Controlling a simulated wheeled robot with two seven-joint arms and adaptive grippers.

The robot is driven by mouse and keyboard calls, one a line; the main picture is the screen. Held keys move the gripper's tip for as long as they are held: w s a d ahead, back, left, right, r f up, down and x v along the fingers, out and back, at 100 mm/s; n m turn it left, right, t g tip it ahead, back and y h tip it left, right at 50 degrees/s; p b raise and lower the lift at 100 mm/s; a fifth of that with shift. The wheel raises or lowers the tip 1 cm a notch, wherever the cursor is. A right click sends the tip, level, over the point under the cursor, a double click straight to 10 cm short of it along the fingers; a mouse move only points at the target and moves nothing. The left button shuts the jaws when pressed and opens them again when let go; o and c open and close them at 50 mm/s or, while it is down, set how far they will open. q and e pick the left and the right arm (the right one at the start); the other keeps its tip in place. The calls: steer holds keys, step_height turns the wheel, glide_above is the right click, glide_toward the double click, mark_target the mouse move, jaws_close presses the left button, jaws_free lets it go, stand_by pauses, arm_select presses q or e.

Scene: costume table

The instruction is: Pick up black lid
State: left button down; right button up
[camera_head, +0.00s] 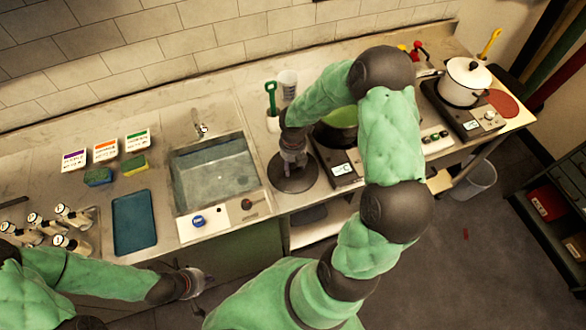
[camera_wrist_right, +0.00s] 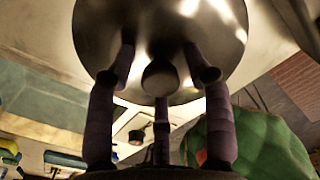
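The black lid (camera_head: 290,184) is a dark round disc on the counter, between the sink and the hob with the green pan. My right gripper (camera_head: 293,161) is over its middle and hides the knob in the head view. In the right wrist view the lid (camera_wrist_right: 160,30) looks like shiny dark metal with a round knob (camera_wrist_right: 160,77). The right gripper's (camera_wrist_right: 160,88) fingers are spread around the knob, with visible gaps between them and it. My left gripper (camera_head: 197,281) is at the lower left, in front of the counter; its fingers are too small to read.
The sink (camera_head: 213,175) lies left of the lid. A green pan (camera_head: 338,127) sits on a hob (camera_head: 343,170) close to its right. A green-handled tool (camera_head: 271,98) stands behind it. A white pot (camera_head: 465,82) stands far right. A blue tray (camera_head: 134,221) lies left.

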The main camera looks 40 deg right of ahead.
jaws_close()
